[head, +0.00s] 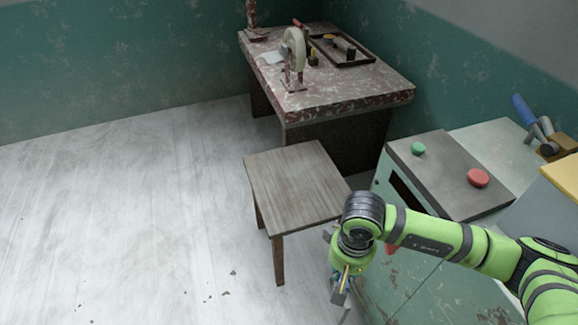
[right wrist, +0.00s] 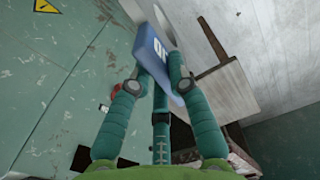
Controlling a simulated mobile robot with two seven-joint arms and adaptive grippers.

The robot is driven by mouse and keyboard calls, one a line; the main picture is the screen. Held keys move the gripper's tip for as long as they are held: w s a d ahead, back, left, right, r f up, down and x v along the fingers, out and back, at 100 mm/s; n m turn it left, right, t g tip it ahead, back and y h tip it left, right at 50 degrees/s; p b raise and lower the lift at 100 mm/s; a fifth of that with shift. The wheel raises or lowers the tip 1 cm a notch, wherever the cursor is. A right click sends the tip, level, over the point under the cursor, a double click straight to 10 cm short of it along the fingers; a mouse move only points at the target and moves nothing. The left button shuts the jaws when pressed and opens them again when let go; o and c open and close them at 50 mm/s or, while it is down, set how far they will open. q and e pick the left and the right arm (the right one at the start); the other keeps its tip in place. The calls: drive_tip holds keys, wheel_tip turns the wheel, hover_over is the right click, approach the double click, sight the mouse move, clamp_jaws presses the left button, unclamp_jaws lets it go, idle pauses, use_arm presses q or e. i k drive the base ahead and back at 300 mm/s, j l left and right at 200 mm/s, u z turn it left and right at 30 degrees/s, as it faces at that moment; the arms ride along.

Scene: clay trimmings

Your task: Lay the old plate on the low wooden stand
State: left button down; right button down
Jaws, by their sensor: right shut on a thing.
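A blue plate with white characters (right wrist: 152,48) is between the fingers of my right gripper (right wrist: 157,68) in the right wrist view. The gripper is shut on it, and the plate is tilted. In the head view my right gripper (head: 341,288) points down beside the front right of the low wooden stand (head: 292,183), and the plate is hard to make out there. The stand's square top is bare. The stand also shows in the right wrist view (right wrist: 224,92), beyond the plate and to its right. My left gripper is not in view.
Behind the stand is a worn red-topped table (head: 376,88) with an upright cream disc (head: 294,48) and a dark tray (head: 347,50). A green cabinet (head: 383,186) with green (head: 418,148) and red (head: 478,177) buttons stands right. The pale floor (head: 130,220) at left is clear.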

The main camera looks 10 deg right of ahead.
sight(284, 183)
drive_tip(key=i+j, duration=0.1)
drive_tip(key=i, duration=0.35)
drive_tip(key=i+j, duration=0.15)
drive_tip(key=i, duration=0.3)
drive_tip(key=i+j, duration=0.1)
drive_tip(key=i, duration=0.35)
